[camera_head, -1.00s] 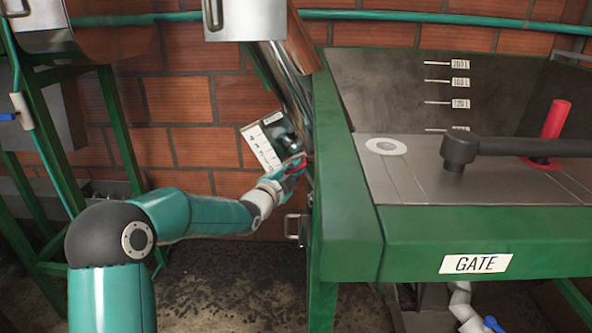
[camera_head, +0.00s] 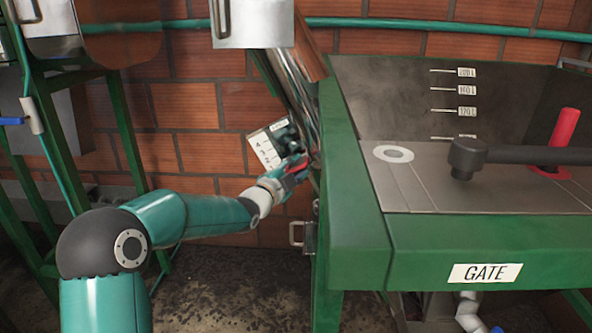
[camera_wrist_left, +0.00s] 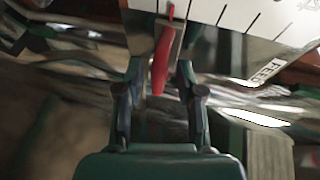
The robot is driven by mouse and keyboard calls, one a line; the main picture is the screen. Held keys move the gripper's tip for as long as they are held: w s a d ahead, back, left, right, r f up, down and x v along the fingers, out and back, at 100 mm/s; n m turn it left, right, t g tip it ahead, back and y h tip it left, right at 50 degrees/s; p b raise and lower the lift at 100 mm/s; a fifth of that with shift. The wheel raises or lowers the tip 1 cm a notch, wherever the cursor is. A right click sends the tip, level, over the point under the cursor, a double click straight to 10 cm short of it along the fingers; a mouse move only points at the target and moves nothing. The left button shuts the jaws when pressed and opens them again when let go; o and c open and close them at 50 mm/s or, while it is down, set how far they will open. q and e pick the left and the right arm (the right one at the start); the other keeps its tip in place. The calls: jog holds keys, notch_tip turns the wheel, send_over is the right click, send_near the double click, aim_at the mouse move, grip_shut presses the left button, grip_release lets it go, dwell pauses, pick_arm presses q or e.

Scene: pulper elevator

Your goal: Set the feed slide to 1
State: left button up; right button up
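The feed slide's white scale plate (camera_head: 265,153) with numbers and tick marks is tilted beside the metal chute, left of the green hopper. In the left wrist view the plate (camera_wrist_left: 240,18) shows at the top, with FEED lettering. A red pointer-like handle (camera_wrist_left: 161,62) hangs over the plate's lower edge. My left gripper (camera_head: 291,168) is at the plate's lower right. In the wrist view its fingers stand on either side of the red handle, with gaps visible, so it looks open around it. The handle's exact scale reading is unclear. My right gripper is out of view.
The metal chute (camera_head: 292,95) rises close to the plate. The green hopper frame (camera_head: 345,195) with a GATE label (camera_head: 485,273) stands just right of my gripper. A red post (camera_head: 565,127) and a dark bar (camera_head: 525,156) are on the hopper. A brick wall is behind.

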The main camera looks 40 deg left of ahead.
pick_arm(q)
jog(key=shift+s, duration=0.1)
jog(key=s+d, duration=0.1)
jog(key=s, duration=1)
jog(key=shift+s, duration=0.4)
